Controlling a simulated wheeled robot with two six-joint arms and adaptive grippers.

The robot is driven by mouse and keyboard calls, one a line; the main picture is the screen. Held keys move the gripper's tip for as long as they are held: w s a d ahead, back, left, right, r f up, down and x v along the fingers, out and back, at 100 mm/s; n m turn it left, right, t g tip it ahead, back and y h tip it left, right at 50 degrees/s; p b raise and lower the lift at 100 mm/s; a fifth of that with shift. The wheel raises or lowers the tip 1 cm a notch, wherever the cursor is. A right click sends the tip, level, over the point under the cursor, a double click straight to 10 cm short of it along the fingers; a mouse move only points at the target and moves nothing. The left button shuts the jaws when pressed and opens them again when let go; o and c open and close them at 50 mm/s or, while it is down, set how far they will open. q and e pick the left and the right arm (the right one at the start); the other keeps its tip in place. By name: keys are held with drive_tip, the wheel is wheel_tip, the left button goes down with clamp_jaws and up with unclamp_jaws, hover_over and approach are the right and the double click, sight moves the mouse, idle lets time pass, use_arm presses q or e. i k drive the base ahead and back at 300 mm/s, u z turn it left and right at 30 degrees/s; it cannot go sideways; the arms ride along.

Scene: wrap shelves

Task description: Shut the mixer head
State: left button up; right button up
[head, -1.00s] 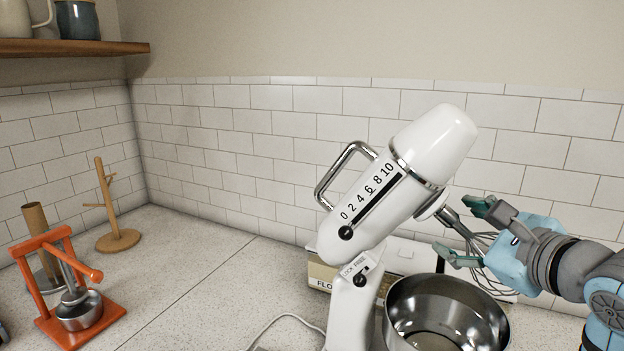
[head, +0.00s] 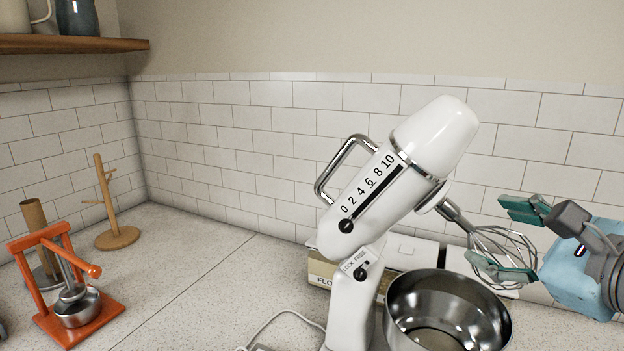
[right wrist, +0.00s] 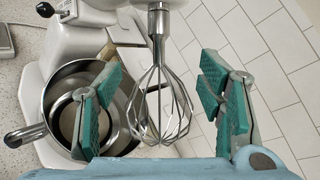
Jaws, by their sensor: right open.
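The white mixer head (head: 390,185) is tilted up on its stand (head: 352,305), with a silver band and a number scale on its side. A metal whisk (head: 495,252) hangs from it and also shows in the right wrist view (right wrist: 160,105). My right gripper (head: 518,240) is open to the right of the mixer, below the raised head's end. In the right wrist view its fingers (right wrist: 160,98) stand apart on either side of the whisk, and I cannot tell whether they touch it. My left gripper is not in view.
A steel bowl (head: 450,305) stands under the whisk. A flour box (head: 322,270) is behind the mixer. An orange press (head: 75,290) and a wooden mug tree (head: 115,235) are at the left. The counter between (head: 215,265) is clear.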

sight(417, 156)
drive_tip(key=z, duration=0.05)
drive_tip(key=k, duration=1.5)
drive_tip(key=u, duration=0.05)
